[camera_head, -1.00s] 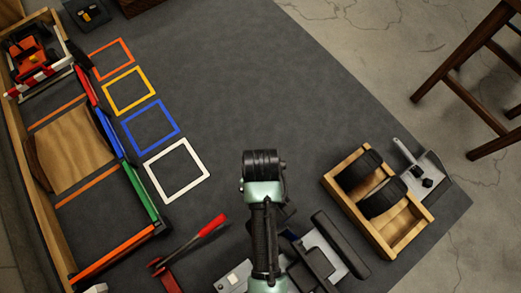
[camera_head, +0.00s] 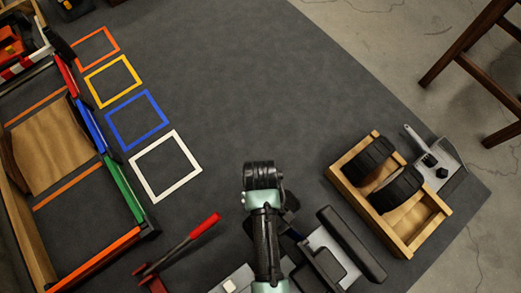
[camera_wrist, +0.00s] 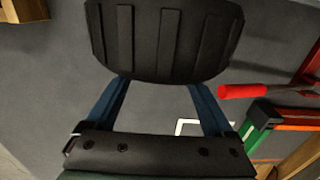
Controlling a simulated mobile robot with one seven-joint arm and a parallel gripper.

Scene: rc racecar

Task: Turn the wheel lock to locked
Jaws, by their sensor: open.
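I cannot tell for certain which part is the wheel lock. A red-handled lever (camera_head: 203,226) stands on a red base at the lower middle of the head view. Its red grip also shows at the right of the wrist view (camera_wrist: 242,91). My gripper (camera_wrist: 160,112) is open, with grey floor mat visible between its blue parts and nothing seen held. A dark ridged part covers the top of the wrist view. The lever's grip is apart from my gripper.
A wooden crate (camera_head: 334,176) with two black tyres (camera_head: 398,190) stands at right, beside a metal plate (camera_head: 452,163). A wood-edged track with coloured barriers (camera_head: 122,190) runs along the left. Coloured squares lie on the mat. The mat's upper middle is clear.

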